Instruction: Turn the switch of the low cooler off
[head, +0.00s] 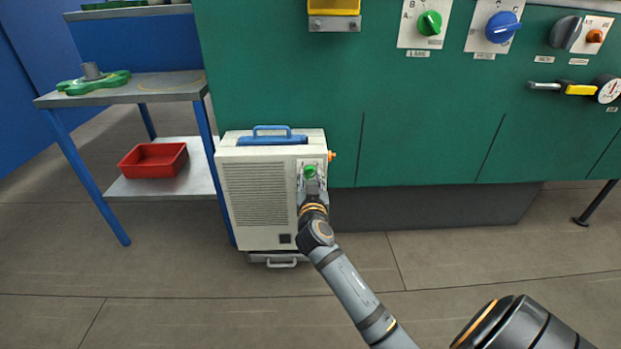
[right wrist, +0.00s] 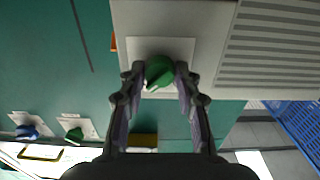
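The low cooler is a white box (head: 256,200) with a grey grille and a blue top handle, standing on the floor against the green cabinet. Its switch is a green knob (head: 310,171) on a pale plate at its upper right front. In the right wrist view the knob (right wrist: 159,72) sits between the fingertips of my right gripper (right wrist: 160,76). The fingertips appear to touch it on both sides. The head view shows my right gripper (head: 311,182) in front of the knob, partly hiding the plate. My left gripper is not in view.
The green cabinet (head: 430,145) carries a green knob (head: 429,22), a blue knob (head: 502,27) and a yellow-handled lever (head: 578,89). An orange piece (head: 332,156) sticks out of the cooler's right side. A metal table (head: 140,93) with a red bin (head: 153,160) stands left.

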